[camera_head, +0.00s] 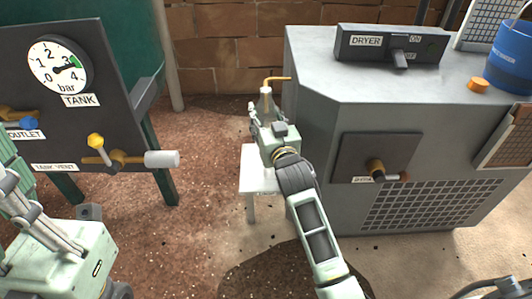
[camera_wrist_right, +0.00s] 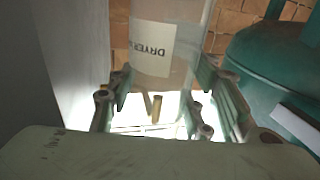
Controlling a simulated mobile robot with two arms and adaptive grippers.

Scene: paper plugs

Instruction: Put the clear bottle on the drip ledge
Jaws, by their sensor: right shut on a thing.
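The clear bottle (camera_wrist_right: 188,30) stands between the fingers of my right gripper (camera_wrist_right: 160,100) in the right wrist view, with a white label reading "DRYER". In the head view my right gripper (camera_head: 264,122) is shut on it beside the dryer, mostly hiding it. The drip ledge (camera_head: 256,178) is a small white table against the dryer's left side, below the gripper. It shows bright beneath the bottle in the right wrist view (camera_wrist_right: 175,105). I cannot tell whether the bottle touches it. My left gripper (camera_head: 28,210) is at the lower left, its fingertips partly cut off.
A brass pipe (camera_head: 276,80) bends out from the dryer (camera_head: 300,100) close above the bottle. A blue container (camera_head: 511,58) sits on the dryer.

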